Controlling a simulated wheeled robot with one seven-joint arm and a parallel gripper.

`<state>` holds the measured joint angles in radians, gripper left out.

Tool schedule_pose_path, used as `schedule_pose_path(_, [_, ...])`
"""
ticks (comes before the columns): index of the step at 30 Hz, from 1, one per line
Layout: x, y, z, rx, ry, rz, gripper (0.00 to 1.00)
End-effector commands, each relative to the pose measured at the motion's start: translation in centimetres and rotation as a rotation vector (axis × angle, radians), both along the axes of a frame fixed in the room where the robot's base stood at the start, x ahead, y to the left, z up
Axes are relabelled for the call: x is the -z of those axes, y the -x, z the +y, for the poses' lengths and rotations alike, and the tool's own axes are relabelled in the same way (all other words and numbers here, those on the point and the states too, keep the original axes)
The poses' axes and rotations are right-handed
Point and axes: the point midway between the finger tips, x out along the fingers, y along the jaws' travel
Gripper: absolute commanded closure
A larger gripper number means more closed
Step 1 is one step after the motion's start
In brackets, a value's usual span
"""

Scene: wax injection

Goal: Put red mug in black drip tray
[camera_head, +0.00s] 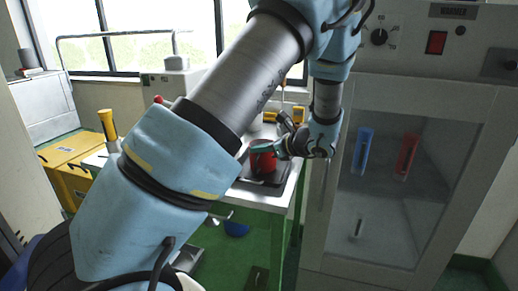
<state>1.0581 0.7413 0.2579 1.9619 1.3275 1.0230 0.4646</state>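The red mug (264,163) is upright at the near end of the worktop, at or just above the black drip tray (279,181). I cannot tell whether its base touches the tray. My gripper (284,148) is at the mug's upper right side, close against its rim. The fingers are small and partly overlap the mug, so whether they grip it is unclear. My arm hides part of the worktop to the left of the mug.
A grey cabinet (388,92) with a glass door stands close on the right, with blue and red handles. Yellow-topped tool (107,123) and yellow boxes (62,152) are at the left.

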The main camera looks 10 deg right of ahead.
Motion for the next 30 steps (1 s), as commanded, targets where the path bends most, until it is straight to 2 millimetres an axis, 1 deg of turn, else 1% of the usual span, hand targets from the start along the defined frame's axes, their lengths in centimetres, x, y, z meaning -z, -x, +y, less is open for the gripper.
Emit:
schedule_pose_path(5, [0.4, 0.0, 0.0, 0.000, -0.001, -0.001, 1.00])
schedule_pose_path(6, [0.3, 0.0, 0.0, 0.000, 0.000, 0.000, 0.94])
schedule_pose_path(13, [0.3, 0.0, 0.0, 0.000, -0.001, 0.001, 0.68])
schedule_pose_path(20, [0.3, 0.0, 0.0, 0.000, -0.001, 0.001, 0.67])
schedule_pose_path(23, [-0.3, 0.0, 0.0, 0.000, 0.000, 0.000, 0.67])
schedule_pose_path(26, [-0.4, 0.9, -0.8, 0.004, 0.001, 0.000, 0.67])
schedule_pose_path(30, [-1.4, 2.8, -2.3, 0.005, 0.001, -0.001, 0.67])
